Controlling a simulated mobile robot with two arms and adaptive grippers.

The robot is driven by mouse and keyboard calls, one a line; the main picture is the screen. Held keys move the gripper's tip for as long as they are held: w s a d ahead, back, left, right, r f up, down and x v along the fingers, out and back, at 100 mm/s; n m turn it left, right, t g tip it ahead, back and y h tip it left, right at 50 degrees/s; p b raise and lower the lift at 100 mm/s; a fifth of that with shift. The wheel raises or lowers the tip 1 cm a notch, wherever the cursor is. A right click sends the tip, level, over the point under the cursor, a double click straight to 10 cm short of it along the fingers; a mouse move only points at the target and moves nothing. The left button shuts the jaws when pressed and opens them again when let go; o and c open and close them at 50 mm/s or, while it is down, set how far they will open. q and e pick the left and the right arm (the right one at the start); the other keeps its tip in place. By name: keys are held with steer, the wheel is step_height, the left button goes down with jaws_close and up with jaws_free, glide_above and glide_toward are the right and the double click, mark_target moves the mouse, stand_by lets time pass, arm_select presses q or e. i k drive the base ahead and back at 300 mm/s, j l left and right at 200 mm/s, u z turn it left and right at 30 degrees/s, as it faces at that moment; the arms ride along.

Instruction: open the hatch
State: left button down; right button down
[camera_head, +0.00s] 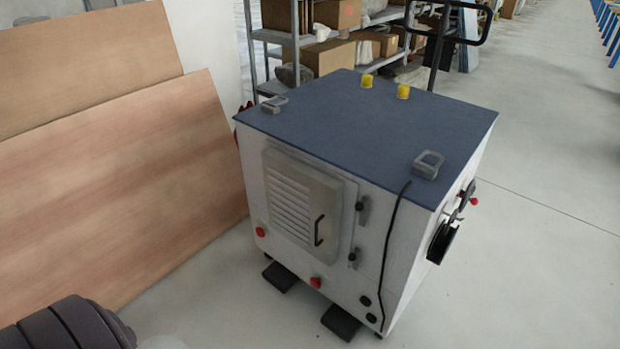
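The hatch (303,207) is a light grey louvered door on the front face of a white cabinet (390,262) with a blue-grey top. It looks shut, lying flat against the cabinet. A black bar handle (319,230) sits at its lower right. Small dark fittings (361,208) stand along the panel to the right of the hatch. Neither of my grippers shows in the head view. A dark ribbed rounded part, seemingly mine, shows at the bottom left corner, well apart from the hatch.
Wooden boards (120,190) lean to the left of the cabinet. A shelf rack (290,45) with cardboard boxes stands behind it. Dark feet (340,321) stick out at the cabinet's front base. Floor (555,260) is clear to the right and in front.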

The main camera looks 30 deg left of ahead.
mark_target(309, 204)
steer(key=u, duration=1.15)
